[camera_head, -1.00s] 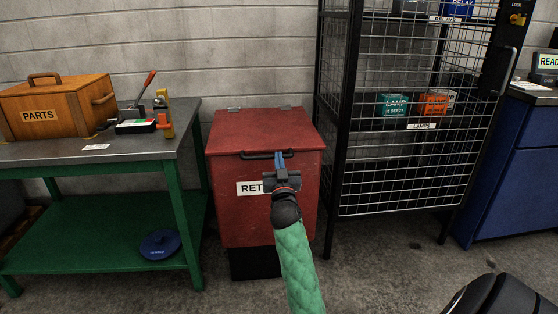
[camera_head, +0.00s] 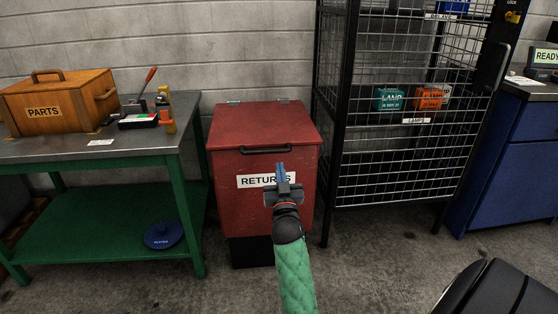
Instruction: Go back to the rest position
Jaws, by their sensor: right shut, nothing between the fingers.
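My right gripper (camera_head: 281,172) is in the middle of the head view, at the end of my arm in a green quilted sleeve. Its blue fingers are shut with nothing between them. It stands in front of the red returns bin (camera_head: 228,165) and hides part of the "RETURNS" label. The bin's lid (camera_head: 262,126) is shut, with a black handle (camera_head: 265,150) on its front edge. The fingertips show just below the handle, apart from it in the picture. My left gripper is not in view.
A green workbench (camera_head: 108,150) at the left holds a wooden parts box (camera_head: 60,100) and a small lever tool (camera_head: 150,105). A wire cage (camera_head: 405,160) with lamp boxes (camera_head: 430,98) stands right of the bin. A blue cabinet (camera_head: 505,170) is at the far right. Bare floor lies in front.

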